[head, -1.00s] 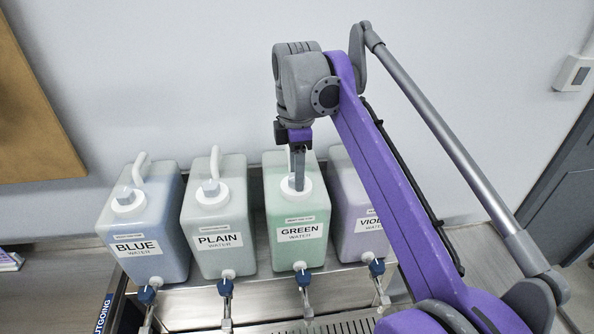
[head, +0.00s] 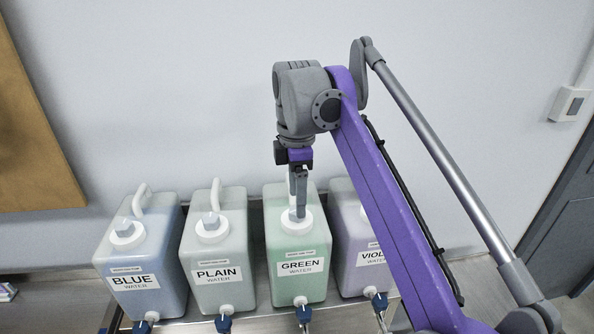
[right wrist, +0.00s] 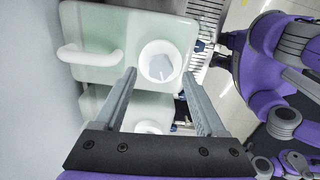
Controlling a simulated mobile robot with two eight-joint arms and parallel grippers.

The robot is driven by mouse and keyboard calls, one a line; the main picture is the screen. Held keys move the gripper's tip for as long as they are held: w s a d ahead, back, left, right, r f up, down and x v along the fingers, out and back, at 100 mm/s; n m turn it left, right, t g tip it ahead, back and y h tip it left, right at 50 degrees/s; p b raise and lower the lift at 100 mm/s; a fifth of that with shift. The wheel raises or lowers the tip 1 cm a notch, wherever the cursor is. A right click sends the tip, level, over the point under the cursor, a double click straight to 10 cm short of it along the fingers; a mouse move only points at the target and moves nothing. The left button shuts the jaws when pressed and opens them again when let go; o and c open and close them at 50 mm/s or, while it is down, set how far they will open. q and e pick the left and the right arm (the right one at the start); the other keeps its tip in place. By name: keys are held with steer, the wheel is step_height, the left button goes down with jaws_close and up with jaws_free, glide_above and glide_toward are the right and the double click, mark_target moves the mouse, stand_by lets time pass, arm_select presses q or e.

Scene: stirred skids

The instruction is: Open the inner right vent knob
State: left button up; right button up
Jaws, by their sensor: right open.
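The inner right jug is the green one (head: 300,285), labelled GREEN WATER, third from the left. Its white cap (head: 312,226) is on top, partly covered by my right gripper. My right gripper (head: 299,212) comes down over this cap, pointing down. In the right wrist view my right gripper (right wrist: 158,72) is open and empty, with one finger on either side of the lower part of the cap (right wrist: 148,50). The pale vent knob (right wrist: 162,66) shows inside the cap, just beyond the fingertips. In the head view the knob is hidden behind the fingers. My left gripper is not in view.
The blue jug (head: 140,305), plain jug (head: 215,300) and violet jug (head: 348,225) stand beside the green one. White handles rise behind their caps, and blue taps (head: 223,323) are at the front. The wall (head: 180,80) is close behind.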

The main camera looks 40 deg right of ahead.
step_height(320, 180, up, 8)
stand_by(0.4)
